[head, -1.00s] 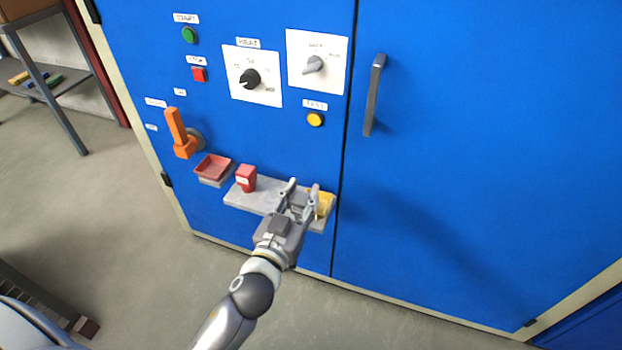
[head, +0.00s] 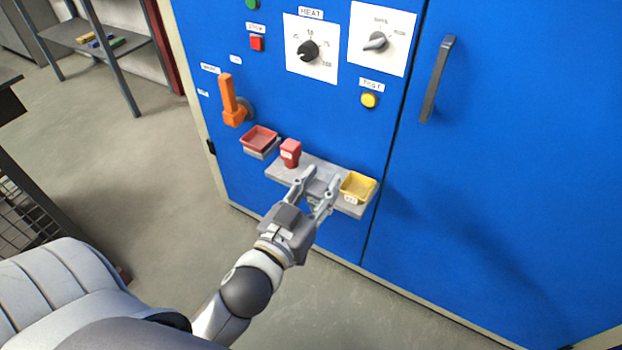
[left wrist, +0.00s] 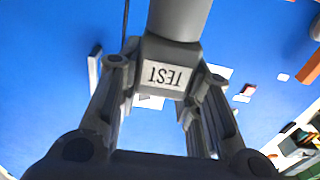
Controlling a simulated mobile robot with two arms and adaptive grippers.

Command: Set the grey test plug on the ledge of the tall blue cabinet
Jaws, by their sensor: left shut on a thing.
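The tall blue cabinet (head: 480,190) fills the middle and right of the head view. Its grey ledge (head: 282,172) sticks out low on the front. My left gripper (head: 320,181) is at the ledge, between the red plug (head: 290,151) and the yellow tray (head: 360,186). It is shut on the grey test plug (left wrist: 165,76), whose TEST label reads upside down in the left wrist view. In the head view the fingers mostly hide the plug, and I cannot tell whether it touches the ledge. My right gripper is not in view.
A red tray (head: 260,139) sits on a small bracket left of the ledge. Above are an orange lever (head: 232,104), a black heat knob (head: 308,51), a yellow test button (head: 369,100) and a door handle (head: 438,80). Floor in front is clear.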

